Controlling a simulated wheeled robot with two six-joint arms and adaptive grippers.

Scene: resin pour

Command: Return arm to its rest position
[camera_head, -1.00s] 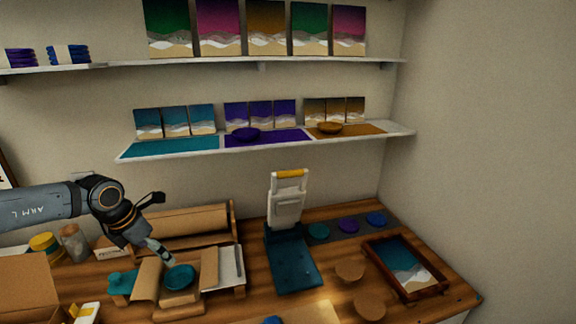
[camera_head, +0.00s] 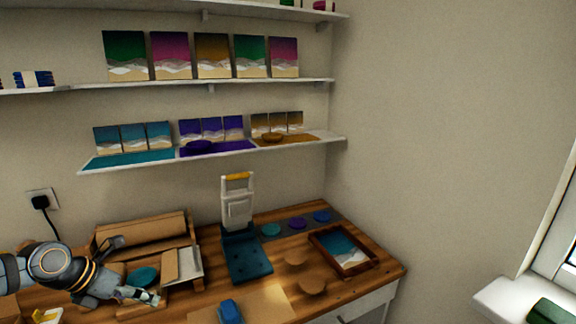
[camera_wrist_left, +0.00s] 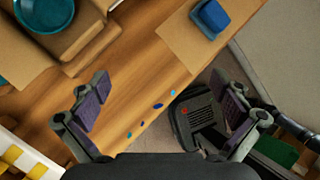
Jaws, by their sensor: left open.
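My left gripper (camera_head: 146,296) is low at the left of the head view, just in front of the teal dish (camera_head: 143,277) in its cardboard-coloured holder. In the left wrist view the two fingers (camera_wrist_left: 163,88) stand wide apart with nothing between them. The teal dish also shows at the upper left of the wrist view (camera_wrist_left: 45,12), clear of the fingers. The bench edge passes below the open fingers. My right gripper is in neither view.
A blue block (camera_head: 230,311) lies on a tan sheet (camera_head: 268,300). A teal-and-white press-like stand (camera_head: 247,258) and a framed panel (camera_head: 344,250) stand on the bench. Small blue spots (camera_wrist_left: 158,106) lie near the bench edge. Shelves (camera_head: 300,145) hang above; a window sill (camera_head: 515,302) is at right.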

